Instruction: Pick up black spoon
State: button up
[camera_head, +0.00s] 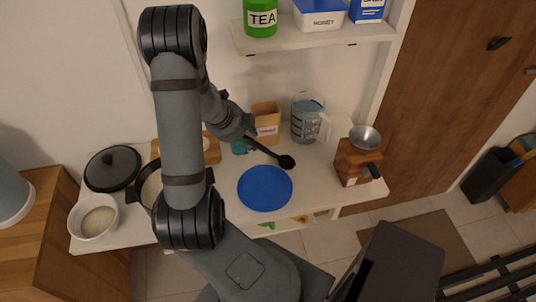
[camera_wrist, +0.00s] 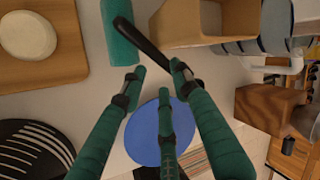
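The black spoon (camera_head: 266,150) shows in the head view, slanting down to the right, with its round bowl just above the blue plate. In the wrist view its dark handle (camera_wrist: 143,43) runs from the teal cylinder toward my right finger. The bowl is not visible there, apparently hidden by that finger. My gripper (camera_wrist: 158,75) is open, its teal fingertips spread apart near the handle. The handle passes beyond the gap between the fingertips, and I see no closed grip on it. I cannot tell whether a fingertip touches it.
The blue plate (camera_head: 265,188) lies in front of the spoon. A cardboard box (camera_head: 266,116) and a measuring jug (camera_head: 306,120) stand behind. A wooden grinder (camera_head: 354,165) is at right. A teal cylinder (camera_wrist: 121,35) lies by the handle, beside a wooden board (camera_wrist: 32,68).

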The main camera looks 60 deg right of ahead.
aim_at(263, 148)
jog(key=b+x, duration=0.1)
jog(key=x, duration=0.5)
jog(key=shift+s+f+b, duration=0.1)
jog(key=shift+f+b, duration=0.05)
jog(key=shift+b, duration=0.25)
jog(key=shift+c, duration=0.9)
grip_shut()
